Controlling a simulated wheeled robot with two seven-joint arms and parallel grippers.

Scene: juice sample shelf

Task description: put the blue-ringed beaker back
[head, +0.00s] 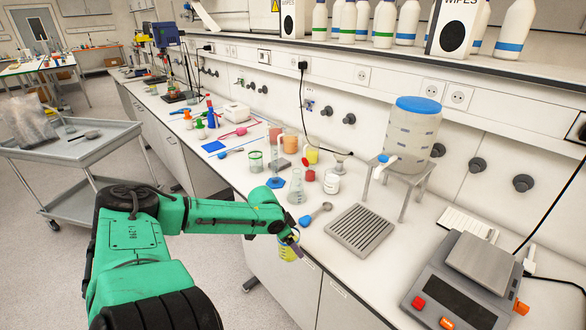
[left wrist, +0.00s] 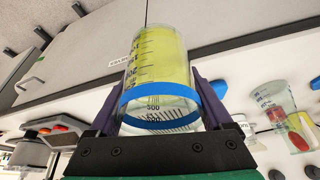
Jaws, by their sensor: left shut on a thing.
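The blue-ringed beaker (left wrist: 160,62) is clear, with printed marks and yellow liquid, and a blue band runs around it. My left gripper (left wrist: 158,104) is shut on it, with one dark finger on each side. In the head view the beaker (head: 289,251) hangs from my left gripper (head: 288,238), in front of the bench's front edge and below the bench top. The gripper partly hides it there. My right gripper is not in view.
A grey cart (head: 75,150) stands at left.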

